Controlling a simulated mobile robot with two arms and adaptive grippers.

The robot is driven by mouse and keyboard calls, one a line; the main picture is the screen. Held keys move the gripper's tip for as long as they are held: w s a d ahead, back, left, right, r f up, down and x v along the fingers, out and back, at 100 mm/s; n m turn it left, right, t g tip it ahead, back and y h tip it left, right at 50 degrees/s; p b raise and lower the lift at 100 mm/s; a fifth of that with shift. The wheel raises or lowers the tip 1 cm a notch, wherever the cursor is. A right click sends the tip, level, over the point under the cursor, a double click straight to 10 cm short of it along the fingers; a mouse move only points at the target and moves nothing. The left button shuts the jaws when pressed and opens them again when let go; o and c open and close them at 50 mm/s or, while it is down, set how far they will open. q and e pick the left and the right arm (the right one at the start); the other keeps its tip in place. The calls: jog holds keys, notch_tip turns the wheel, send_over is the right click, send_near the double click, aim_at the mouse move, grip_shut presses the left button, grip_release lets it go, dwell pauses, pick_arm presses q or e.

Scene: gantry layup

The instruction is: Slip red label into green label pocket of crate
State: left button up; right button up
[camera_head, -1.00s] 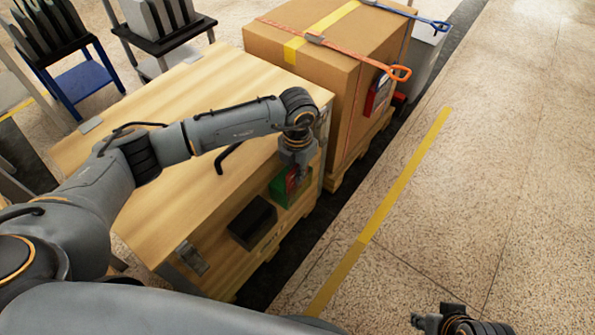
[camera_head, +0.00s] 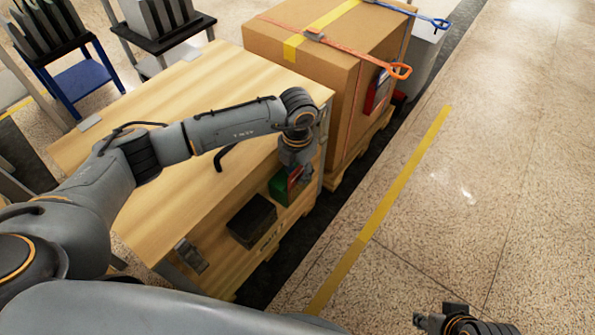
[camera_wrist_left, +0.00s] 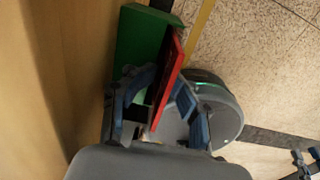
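The red label (camera_wrist_left: 172,68) stands between the two fingers of my left gripper (camera_wrist_left: 168,80) in the left wrist view, seen nearly edge-on. The fingertips close in on it from both sides. The green label pocket (camera_wrist_left: 138,38) is right beside the label, to its left. In the head view my left gripper (camera_head: 293,168) points down at the crate's side, by the green pocket (camera_head: 279,187), with a bit of red showing. The crate (camera_head: 135,190) is pale wood. How deep the label sits in the pocket is hidden. My right gripper (camera_head: 452,322) is at the bottom edge, apart from the crate.
A dark box (camera_head: 252,221) is on the crate's side near the pocket. A strapped cardboard box (camera_head: 325,85) on a pallet stands behind the crate. Racks with dark panels (camera_head: 60,35) are at the top left. The floor (camera_head: 490,150) right of the yellow line is free.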

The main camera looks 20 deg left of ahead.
pick_arm(q)
jog(key=shift+s+f, duration=0.15)
jog(key=shift+r, duration=0.55)
notch_tip(320, 180, up, 11)
jog(key=shift+r, duration=0.1)
dwell(0.5)
